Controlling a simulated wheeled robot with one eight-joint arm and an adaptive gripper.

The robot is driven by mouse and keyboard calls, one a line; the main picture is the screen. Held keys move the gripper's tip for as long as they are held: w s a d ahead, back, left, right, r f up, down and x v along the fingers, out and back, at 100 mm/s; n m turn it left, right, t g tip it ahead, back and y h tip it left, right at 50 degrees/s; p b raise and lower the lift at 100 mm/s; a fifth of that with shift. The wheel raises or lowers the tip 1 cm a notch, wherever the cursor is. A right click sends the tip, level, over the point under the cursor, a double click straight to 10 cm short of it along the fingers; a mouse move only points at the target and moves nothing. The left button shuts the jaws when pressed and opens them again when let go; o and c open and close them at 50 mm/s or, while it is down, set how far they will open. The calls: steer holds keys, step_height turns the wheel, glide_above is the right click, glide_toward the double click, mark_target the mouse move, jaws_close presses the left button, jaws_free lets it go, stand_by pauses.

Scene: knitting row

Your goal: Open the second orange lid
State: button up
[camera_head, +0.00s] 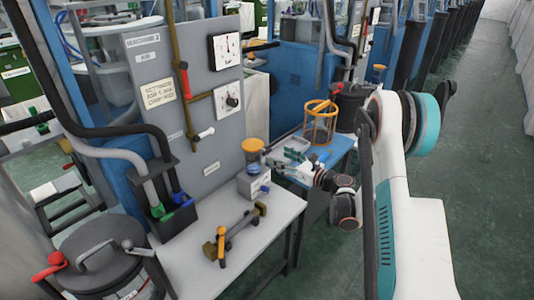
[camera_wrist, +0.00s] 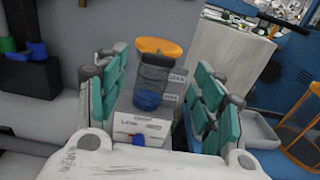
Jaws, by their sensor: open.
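The orange lid (camera_head: 254,145) sits on a clear jar with blue contents (camera_head: 256,168), standing on a small white box (camera_head: 252,188) on the white table. In the wrist view the lid (camera_wrist: 158,47) is at top centre and looks closed on the jar (camera_wrist: 152,80). My gripper (camera_head: 287,158) is just right of the jar in the head view. In the wrist view my gripper (camera_wrist: 160,98) has its green-padded fingers wide apart, one on each side of the jar, with nothing held. I cannot tell how far the fingertips are from the lid.
A grey machine panel (camera_head: 205,90) with gauges stands behind the table. An orange wire basket (camera_head: 320,122) stands on the blue table, with a grey tray (camera_wrist: 262,132) beside it. A brass-ended bar (camera_head: 236,235) lies on the white table (camera_head: 195,275). A lidded pot (camera_head: 105,260) stands front left.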

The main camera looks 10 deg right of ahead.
mark_target(269, 151)
steer(key=b+x, duration=0.1)
steer(key=x, duration=0.6)
steer(key=shift+w+a+b, duration=0.2)
steer(key=shift+w+b, duration=0.05)
steer(key=shift+b, duration=0.05)
jaws_close()
steer(key=shift+r+g+h+p, duration=0.4)
steer(key=shift+r+g+p, duration=0.2)
steer(key=shift+r+p, duration=0.4)
steer(key=r+g+h+p, duration=0.1)
steer(key=r+p, duration=0.1)
steer(key=w+a+r+g+h+p, duration=0.1)
steer(key=r+g+p, duration=0.1)
steer(key=w+a+r+g+h+p, duration=0.1)
steer(key=r+p, duration=0.1)
steer(key=p, duration=0.1)
steer(key=shift+w+g, duration=0.25)
steer(key=shift+g, duration=0.05)
steer(key=w+a+r+g+h+p, duration=0.3)
steer(key=w+a+g+h+p, duration=0.1)
steer(key=w, duration=0.3)
steer(key=shift+a+r+g+p, duration=0.2)
steer(key=shift+a+g+p, duration=0.25)
steer(key=shift+g+p, duration=0.1)
